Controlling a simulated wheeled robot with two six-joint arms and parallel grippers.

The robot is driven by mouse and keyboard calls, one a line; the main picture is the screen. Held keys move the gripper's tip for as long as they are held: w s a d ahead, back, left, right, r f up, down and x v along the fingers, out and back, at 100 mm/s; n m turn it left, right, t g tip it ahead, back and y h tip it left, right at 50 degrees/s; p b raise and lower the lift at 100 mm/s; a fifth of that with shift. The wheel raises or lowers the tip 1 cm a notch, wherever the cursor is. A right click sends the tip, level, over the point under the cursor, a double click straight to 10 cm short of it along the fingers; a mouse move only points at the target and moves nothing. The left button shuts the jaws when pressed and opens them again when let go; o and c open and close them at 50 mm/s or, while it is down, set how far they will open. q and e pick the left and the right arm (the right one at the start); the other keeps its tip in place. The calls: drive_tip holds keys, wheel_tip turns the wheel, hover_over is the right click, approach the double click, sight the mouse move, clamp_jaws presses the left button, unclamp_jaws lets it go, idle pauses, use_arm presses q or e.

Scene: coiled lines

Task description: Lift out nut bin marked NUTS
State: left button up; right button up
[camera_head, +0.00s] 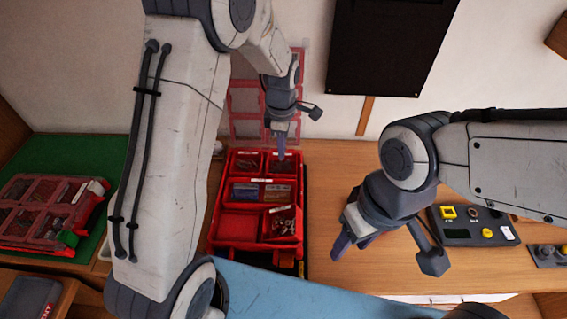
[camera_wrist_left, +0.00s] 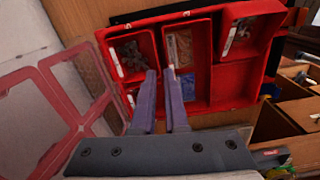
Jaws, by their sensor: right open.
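A red open case (camera_head: 228,228) with several compartments sits on the wooden table in the head view. A red bin (camera_head: 291,238) at its front right holds small metallic pieces that look like nuts. The same bin (camera_wrist_left: 262,28) shows at the top right in the left wrist view, with a white label too small to read. My left gripper (camera_head: 281,154) is above the back right of the case, behind that bin. Its fingers (camera_wrist_left: 160,72) stand slightly apart, with nothing seen between them. My right gripper (camera_head: 337,250) is open and empty, to the right of the case.
The case's clear lid with pink-red frame (camera_head: 245,128) stands raised at the back. A closed red organizer (camera_head: 45,212) lies on a green mat (camera_head: 75,150) at left. Bare table (camera_head: 335,165) lies right of the case.

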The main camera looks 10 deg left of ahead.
sight(279, 171)
use_arm(q)
drive_tip(key=shift+n, duration=0.6)
drive_tip(key=f, duration=0.2)
drive_tip(key=f+p, duration=0.1)
drive_tip(key=f, duration=0.1)
drive_tip(key=a+f, duration=0.1)
drive_tip(key=f, duration=0.1)
drive_tip(key=shift+w+p, duration=0.3)
drive_tip(key=shift+w, duration=0.05)
wheel_tip(279, 171, down, 4)
drive_tip(key=p, duration=0.2)
drive_tip(key=shift+a+f+p, duration=0.1)
drive_tip(key=shift+f+p, duration=0.15)
drive_tip(key=shift+p, duration=0.15)
drive_tip(key=shift+f, duration=0.4)
drive_tip(key=shift+c, duration=0.3)
clamp_jaws()
drive_tip(key=shift+r, duration=0.1)
